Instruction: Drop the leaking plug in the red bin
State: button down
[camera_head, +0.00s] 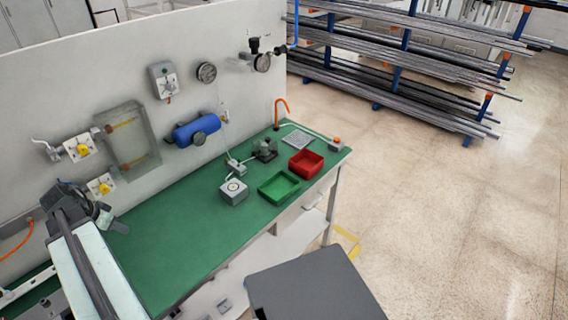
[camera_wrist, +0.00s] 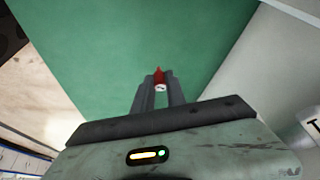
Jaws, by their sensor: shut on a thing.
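My gripper (camera_wrist: 158,82) is shut on a small red plug (camera_wrist: 159,73) with a whitish end, held between the fingertips. In the head view my arm reaches over the near left end of the bench; the plug cannot be made out there. The red bin (camera_head: 311,171) stands at the far right part of the bench, well away from my gripper. Its inside looks empty.
A green tray (camera_head: 283,198) sits just left of the red bin, with a grey box (camera_head: 233,192) beside it. A white wall panel (camera_head: 60,95) with valves, a blue cylinder (camera_head: 196,129) and gauges rises behind. The middle of the green bench (camera_head: 170,240) is clear.

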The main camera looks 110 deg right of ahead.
aim_at(306, 164)
jog(key=k, duration=2.35)
jog(key=z, duration=0.9)
jog(key=i, duration=1)
jog(key=z, duration=0.15)
